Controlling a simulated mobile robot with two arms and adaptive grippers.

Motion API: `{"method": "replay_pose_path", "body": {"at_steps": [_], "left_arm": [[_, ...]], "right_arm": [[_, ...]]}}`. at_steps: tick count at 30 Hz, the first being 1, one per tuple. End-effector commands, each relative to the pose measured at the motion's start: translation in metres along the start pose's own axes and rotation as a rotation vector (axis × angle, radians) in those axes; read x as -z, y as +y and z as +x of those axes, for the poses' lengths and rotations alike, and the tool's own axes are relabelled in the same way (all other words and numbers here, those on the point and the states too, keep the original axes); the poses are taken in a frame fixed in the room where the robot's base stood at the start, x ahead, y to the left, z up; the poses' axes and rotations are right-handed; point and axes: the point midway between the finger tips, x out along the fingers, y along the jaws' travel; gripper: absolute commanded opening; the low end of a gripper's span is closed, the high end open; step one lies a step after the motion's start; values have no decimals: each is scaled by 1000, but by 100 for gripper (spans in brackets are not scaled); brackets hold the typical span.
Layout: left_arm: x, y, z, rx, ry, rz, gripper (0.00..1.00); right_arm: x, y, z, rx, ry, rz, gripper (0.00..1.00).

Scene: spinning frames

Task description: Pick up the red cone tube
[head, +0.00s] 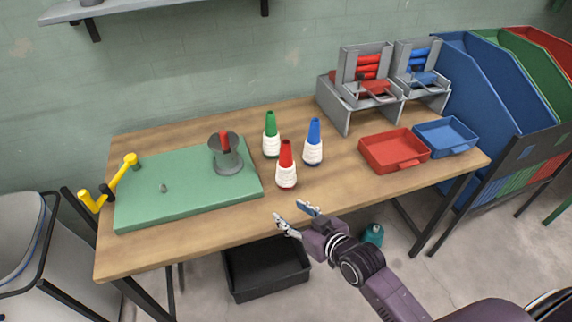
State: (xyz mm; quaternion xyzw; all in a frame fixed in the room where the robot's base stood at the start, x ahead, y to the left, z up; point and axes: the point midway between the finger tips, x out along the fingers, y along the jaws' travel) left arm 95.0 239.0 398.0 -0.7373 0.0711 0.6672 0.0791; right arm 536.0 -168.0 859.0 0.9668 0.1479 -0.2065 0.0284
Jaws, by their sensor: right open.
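A red cone tube (286,156) wound with white yarn stands upright on the wooden table, in front of a green cone (271,135) and a blue cone (314,142). Another red tip (224,143) shows inside the grey holder on the green board. My right gripper (292,214) is open and empty at the table's front edge, nearer to me than the red cone tube and apart from it. My left gripper is not in view.
A green board (150,205) with a yellow crank (112,183) lies at the table's left. A red tray (394,151) and a blue tray (445,137) sit at the right, below grey racks (346,122). A black bin (262,272) is under the table. The table front is clear.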

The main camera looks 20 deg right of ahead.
Motion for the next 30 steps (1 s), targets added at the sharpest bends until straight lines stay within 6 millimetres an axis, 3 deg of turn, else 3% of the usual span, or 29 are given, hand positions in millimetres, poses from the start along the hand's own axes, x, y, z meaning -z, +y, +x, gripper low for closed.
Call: {"method": "replay_pose_path", "body": {"at_steps": [6,12,17,30], "left_arm": [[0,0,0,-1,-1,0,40],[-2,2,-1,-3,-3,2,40],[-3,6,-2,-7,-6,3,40],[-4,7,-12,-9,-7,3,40]], "right_arm": [[48,32,21,-26,210,1,48],[87,62,25,-62,380,7,48],[100,69,31,-72,423,8,48],[116,74,75,-73,422,8,48]]}}
